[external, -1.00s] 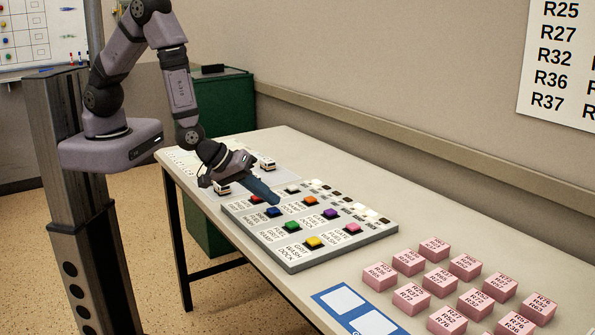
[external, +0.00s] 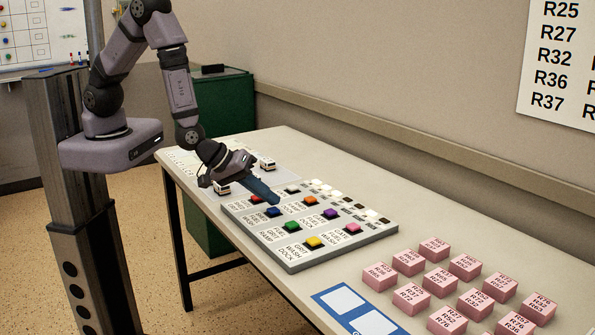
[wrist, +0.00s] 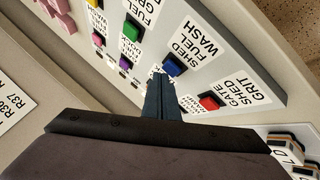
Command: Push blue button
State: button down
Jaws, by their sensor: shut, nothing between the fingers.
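The blue button (external: 273,212) sits on a grey panel (external: 375,237) among other coloured buttons. In the wrist view the blue button (wrist: 175,64) is just beyond and right of my fingertips, beside a label reading "SHED FUEL WASH". My gripper (external: 276,201) is shut and empty, tilted down over the panel. Its blue-grey fingertips are very close to the blue button. In the wrist view the shut fingers (wrist: 158,76) end beside the button and do not cover it. I cannot tell whether they touch the panel.
A red button (external: 256,199), green button (external: 291,227), orange button (external: 310,202) and yellow button (external: 313,242) are close by. Small white vehicles (external: 268,164) stand behind the panel. Several pink blocks (external: 441,281) and a blue card (external: 328,296) lie to the right.

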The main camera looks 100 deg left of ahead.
aim_at(268, 209)
jog(key=shift+r, duration=0.1)
notch_tip(268, 209, up, 6)
jog(key=p, duration=0.5)
dwell(0.4)
dwell(0.4)
